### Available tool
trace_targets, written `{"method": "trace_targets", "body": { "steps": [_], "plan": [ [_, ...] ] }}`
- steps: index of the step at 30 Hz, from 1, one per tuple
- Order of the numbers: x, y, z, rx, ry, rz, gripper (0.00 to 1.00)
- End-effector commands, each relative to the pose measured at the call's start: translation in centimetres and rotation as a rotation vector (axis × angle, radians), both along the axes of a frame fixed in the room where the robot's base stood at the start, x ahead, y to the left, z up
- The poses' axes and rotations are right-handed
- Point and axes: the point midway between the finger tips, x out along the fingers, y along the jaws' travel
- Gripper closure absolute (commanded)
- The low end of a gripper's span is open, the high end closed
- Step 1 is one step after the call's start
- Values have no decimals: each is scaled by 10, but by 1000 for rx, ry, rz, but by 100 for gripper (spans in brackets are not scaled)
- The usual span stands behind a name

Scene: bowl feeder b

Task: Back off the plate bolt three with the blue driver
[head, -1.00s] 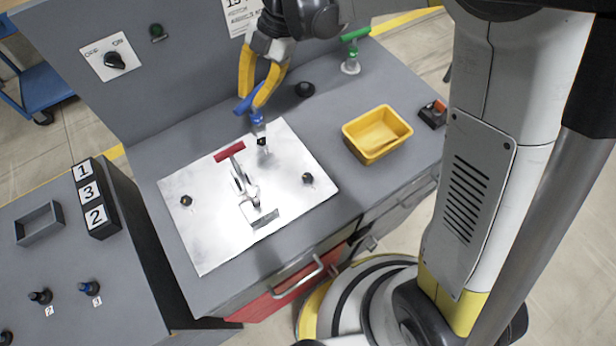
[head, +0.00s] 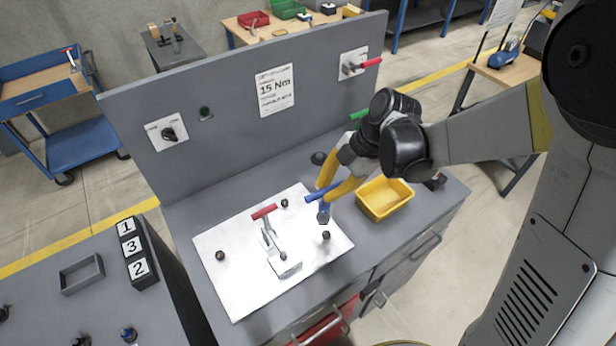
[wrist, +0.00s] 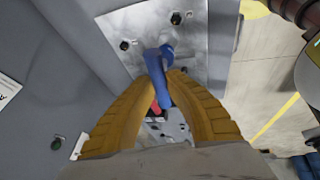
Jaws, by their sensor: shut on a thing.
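My gripper (head: 328,184) has yellow fingers and is shut on the blue driver (head: 323,212), a T-handled tool. The driver points down above the right part of the silver plate (head: 225,285), near the right bolt (head: 326,236). I cannot tell whether its tip touches anything. Other dark bolts sit at the plate's left (head: 220,256) and far side (head: 284,203). A clamp with a red handle (head: 264,212) stands mid-plate. In the wrist view the blue driver (wrist: 158,62) lies between the fingers (wrist: 165,82), and two bolts (wrist: 125,45) (wrist: 176,18) show on the plate.
A yellow bin (head: 385,200) stands right of the plate. A green driver (head: 359,115) is partly hidden behind my arm. A black knob (head: 318,158) is behind the plate. The back panel carries a switch (head: 168,134) and a red-handled lever (head: 368,63). A side bench holds number blocks (head: 132,247).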

Motion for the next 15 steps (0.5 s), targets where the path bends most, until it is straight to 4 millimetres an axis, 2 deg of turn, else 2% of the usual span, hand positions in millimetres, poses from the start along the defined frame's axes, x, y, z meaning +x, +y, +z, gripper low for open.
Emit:
{"method": "trace_targets", "body": {
  "steps": [4, 15],
  "plan": [
    [-5, -9, 4, 2, -1, -38, 100],
    [-5, -9, 2, 2, -1, -40, 100]
  ]
}}
